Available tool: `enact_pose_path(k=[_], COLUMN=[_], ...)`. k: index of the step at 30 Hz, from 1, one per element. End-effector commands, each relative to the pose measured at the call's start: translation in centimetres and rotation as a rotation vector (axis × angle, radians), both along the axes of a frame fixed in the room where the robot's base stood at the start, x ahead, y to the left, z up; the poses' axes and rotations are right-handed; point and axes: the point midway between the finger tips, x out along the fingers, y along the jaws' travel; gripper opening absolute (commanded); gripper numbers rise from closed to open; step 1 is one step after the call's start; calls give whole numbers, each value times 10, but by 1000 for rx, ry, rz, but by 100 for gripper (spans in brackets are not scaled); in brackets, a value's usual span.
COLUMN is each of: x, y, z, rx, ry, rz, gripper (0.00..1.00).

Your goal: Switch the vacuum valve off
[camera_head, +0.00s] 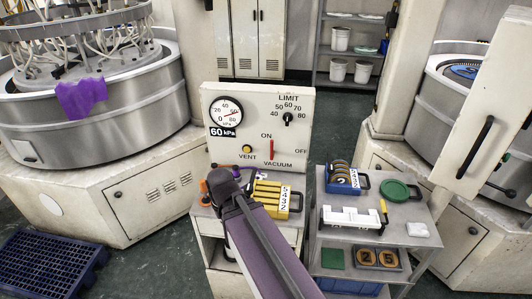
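The vacuum valve is a red lever (271,149) on the white panel (305,125). It stands upright, pointing at the word ON above it; OFF is printed to its right and VACUUM below it. A round gauge (226,112) sits at the panel's upper left, over a black "60 kPa" label. A black LIMIT knob (288,119) is at the upper right, and a yellow VENT knob (247,149) is left of the lever. My purple-grey arm reaches up from the bottom to just below the panel's left part. My gripper is not visible; nothing covers the lever.
A yellow rack (270,208) stands on the bench below the panel, partly behind my arm. A cart (325,240) to the right carries a blue rack (343,177) and a green disc (394,189). Large lapping machines flank both sides. A blue slatted platform (45,265) lies at lower left.

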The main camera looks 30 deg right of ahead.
Motion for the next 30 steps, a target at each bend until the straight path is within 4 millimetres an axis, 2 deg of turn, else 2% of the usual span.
enact_pose_path(k=[1,7,30], x=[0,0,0], y=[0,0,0], z=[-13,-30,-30], rx=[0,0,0], ry=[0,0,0], rz=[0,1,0], gripper=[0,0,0])
